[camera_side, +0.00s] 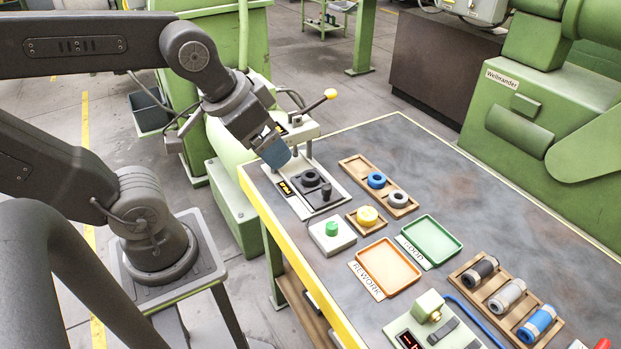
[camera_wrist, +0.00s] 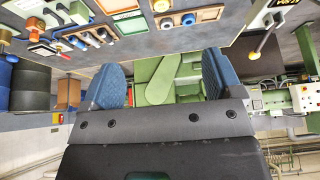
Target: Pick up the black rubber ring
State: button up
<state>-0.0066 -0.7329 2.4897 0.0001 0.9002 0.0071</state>
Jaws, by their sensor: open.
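A black rubber ring (camera_side: 311,178) appears to lie on the dark plate of a small white-edged fixture (camera_side: 299,203) near the table's left corner. A short black knob (camera_side: 326,191) stands beside it. My gripper (camera_side: 275,152) is above and to the left of the ring, apart from it, with blue fingers pointing down. In the wrist view my gripper (camera_wrist: 160,82) has its two blue fingers wide apart with nothing between them. I cannot pick out the black ring for sure in the wrist view.
A wooden tray (camera_side: 353,169) holds a blue ring (camera_side: 376,180) and a grey ring (camera_side: 397,198). A yellow-knobbed lever (camera_side: 330,94) rises behind my gripper.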

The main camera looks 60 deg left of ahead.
jog(key=w+a+f+g, duration=0.2)
jog(key=w+a, duration=0.3)
jog(key=w, duration=0.3)
jog(key=g, duration=0.4)
send_over(311, 173)
notch_tip(311, 173, down, 11)
jog(key=f, duration=0.5)
jog(key=d+f, duration=0.1)
jog(key=f, duration=0.2)
jog(key=shift+s+f, duration=0.15)
jog(key=shift+s, duration=0.05)
jog(key=shift+s+f, duration=0.15)
jog(key=shift+f, duration=2.7)
jog(key=shift+c, duration=0.3)
jog(key=c, duration=1)
